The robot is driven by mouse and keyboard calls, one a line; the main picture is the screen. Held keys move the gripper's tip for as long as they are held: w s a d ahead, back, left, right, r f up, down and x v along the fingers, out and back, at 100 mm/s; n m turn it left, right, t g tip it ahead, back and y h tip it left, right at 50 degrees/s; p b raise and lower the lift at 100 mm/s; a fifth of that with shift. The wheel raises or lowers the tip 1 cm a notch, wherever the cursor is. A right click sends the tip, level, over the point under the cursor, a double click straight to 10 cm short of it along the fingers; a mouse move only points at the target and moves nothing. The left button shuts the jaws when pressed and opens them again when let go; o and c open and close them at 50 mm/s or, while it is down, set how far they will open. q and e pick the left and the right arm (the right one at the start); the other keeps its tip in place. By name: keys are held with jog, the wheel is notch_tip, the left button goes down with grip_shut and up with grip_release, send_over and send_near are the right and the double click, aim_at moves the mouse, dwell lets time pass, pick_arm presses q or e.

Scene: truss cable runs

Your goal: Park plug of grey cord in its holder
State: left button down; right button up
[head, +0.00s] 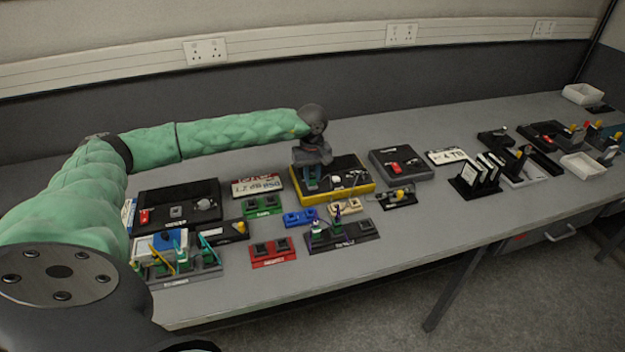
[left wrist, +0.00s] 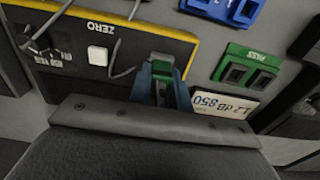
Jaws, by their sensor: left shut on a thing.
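My left gripper (head: 312,182) reaches down at the front left part of the yellow-edged black unit (head: 355,187). In the left wrist view its fingers (left wrist: 165,88) are shut around a small green piece (left wrist: 162,58), which looks like a plug, over the unit marked ZERO (left wrist: 70,58). I cannot tell whether this piece is seated in the unit. A thin grey cord (left wrist: 125,73) runs over the unit near it. The green PASS holder (head: 262,206) has two dark slots and also shows in the left wrist view (left wrist: 247,68). My right gripper is not in view.
Blue (head: 300,217), red (head: 273,252) and beige (head: 345,207) two-slot holders stand nearby. A dark rack with upright plugs (head: 342,236) stands in front. More black units and upright plates stand to the right. The table's front strip is clear.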

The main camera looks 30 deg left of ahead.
pick_arm(q)
jog(key=shift+r, duration=0.15)
jog(key=shift+r+p, duration=0.4)
jog(key=shift+r, duration=1.75)
